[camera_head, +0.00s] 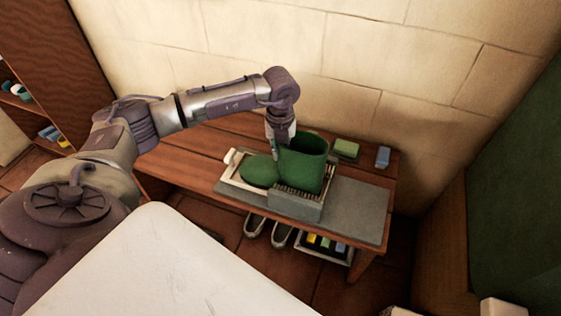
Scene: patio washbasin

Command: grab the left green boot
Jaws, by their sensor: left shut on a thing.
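I can make out only one boot shaft, so I cannot tell a left boot from a right one. My left gripper (274,150) reaches down from above at the left edge of the shaft, shut on the boot's rim. The fingertips are small and partly hidden against the green. My right gripper is out of view.
A grey brush block (296,205) sits at the boot's front on a grey mat (357,211). A green sponge (346,148) and a blue block (383,157) lie at the bench's back right. Shoes (282,236) and a crate (322,247) are below. A wall stands close behind.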

